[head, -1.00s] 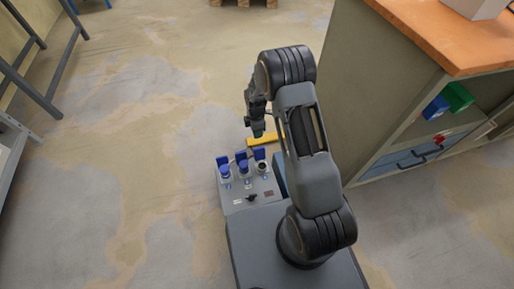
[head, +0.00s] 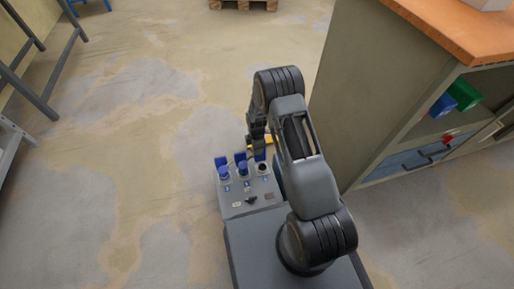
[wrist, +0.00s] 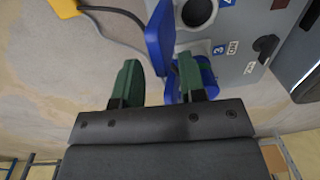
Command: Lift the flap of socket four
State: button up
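A grey socket box (head: 232,209) carries a row of sockets with blue flaps and numbered labels. In the head view, the left (head: 223,173) and middle (head: 243,170) sockets show blue tops; the right one (head: 262,167) shows a dark round opening. I cannot tell which is socket four. My gripper (head: 258,146) is just behind the right of the row. In the wrist view my gripper (wrist: 157,62) is open, with green fingers apart and nothing between the tips. A raised blue flap (wrist: 160,35) is just beyond them. A blue cylindrical part (wrist: 208,76) is partly hidden by the right finger.
A yellow block (wrist: 64,8) with a dark cable (wrist: 118,12) lies beyond the box. An orange-topped cabinet (head: 400,90) stands close on the right, with a green bin (head: 465,93) inside. Open floor (head: 150,130) lies to the left.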

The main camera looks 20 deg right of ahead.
grip_shut()
dwell(0.4)
jog(key=shift+s+r+t+p, duration=0.15)
jog(key=shift+s+t+p, duration=0.2)
jog(key=shift+t, duration=0.05)
jog(key=shift+s+t, duration=0.35)
jog(key=shift+t, duration=0.15)
jog(key=shift+s+t, duration=0.25)
jog(key=shift+t, duration=0.05)
